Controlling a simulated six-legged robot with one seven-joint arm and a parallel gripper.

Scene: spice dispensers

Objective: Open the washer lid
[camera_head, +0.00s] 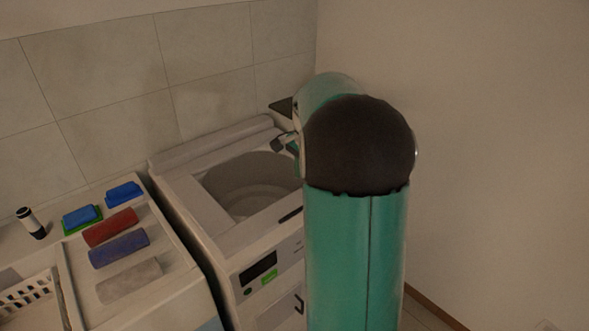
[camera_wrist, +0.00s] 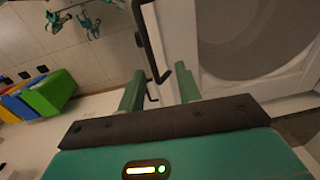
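The white top-loading washer (camera_head: 235,232) stands in the middle of the head view. A round grey drum area shows in its top; I cannot tell whether a clear lid covers it. The washer top (camera_wrist: 215,90) also fills the right of the wrist view, with the rounded grey area at upper right. My gripper (camera_head: 284,145) is over the right rear part of the washer top, partly hidden by my arm. In the wrist view my gripper (camera_wrist: 163,78) has its two fingers apart, with nothing seen held between them. Contact with the lid cannot be told.
Left of the washer, a white counter (camera_head: 185,250) holds blue, red and grey items and a dark-and-white dispenser (camera_head: 32,223). A white basket (camera_head: 30,292) is at lower left. Tiled wall stands behind, plain wall at right. Coloured bins (camera_wrist: 48,92) show in the wrist view.

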